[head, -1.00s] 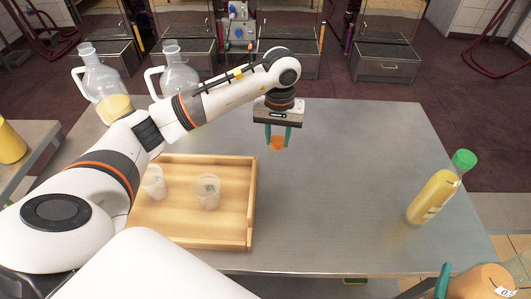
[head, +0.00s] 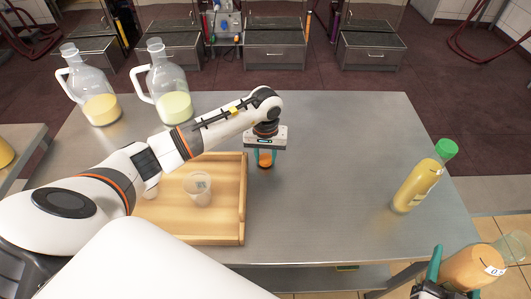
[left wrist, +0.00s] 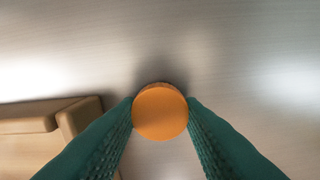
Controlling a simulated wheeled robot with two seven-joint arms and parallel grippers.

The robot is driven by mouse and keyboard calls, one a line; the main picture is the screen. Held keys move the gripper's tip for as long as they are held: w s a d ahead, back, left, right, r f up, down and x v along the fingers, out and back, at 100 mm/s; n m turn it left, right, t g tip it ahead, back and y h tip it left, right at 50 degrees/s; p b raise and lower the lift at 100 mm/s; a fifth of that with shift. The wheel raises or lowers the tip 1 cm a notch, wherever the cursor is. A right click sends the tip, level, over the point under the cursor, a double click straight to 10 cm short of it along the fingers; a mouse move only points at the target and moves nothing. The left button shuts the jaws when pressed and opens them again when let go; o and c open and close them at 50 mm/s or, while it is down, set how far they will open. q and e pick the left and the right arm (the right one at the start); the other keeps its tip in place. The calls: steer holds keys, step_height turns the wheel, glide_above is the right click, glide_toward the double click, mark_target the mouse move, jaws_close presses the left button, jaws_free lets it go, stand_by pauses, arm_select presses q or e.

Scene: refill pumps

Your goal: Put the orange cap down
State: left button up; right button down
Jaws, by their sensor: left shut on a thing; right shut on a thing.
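The orange cap (head: 265,158) is between the green fingers of my left gripper (head: 265,160), just right of the wooden tray's far right corner. In the left wrist view the cap (left wrist: 160,111) shows as an orange disc, pinched between both fingertips (left wrist: 160,115), low over the metal table. A dark shadow lies close around it; I cannot tell whether it touches the table. My right gripper (head: 436,276) is at the lower right, shut on a container of orange liquid (head: 470,268) with a white label, which lies tilted. That gripper is partly cut off by the frame edge.
The wooden tray (head: 243,205) holds clear cups (head: 197,188), one partly hidden by my left arm. Two glass jugs (head: 100,100) (head: 172,98) stand at the far left. A green-capped yellow bottle (head: 415,185) stands at the right. The table's middle (head: 330,180) is clear.

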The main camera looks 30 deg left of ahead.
arm_select(q)
steer(key=shift+f+b, duration=0.35)
steer(key=shift+b, duration=0.15)
arm_select(e)
steer(key=shift+f, duration=0.35)
arm_select(q)
steer(key=shift+f, duration=0.1)
arm_select(e)
steer(key=shift+f, duration=0.1)
arm_select(q)
steer(key=o, duration=1.1)
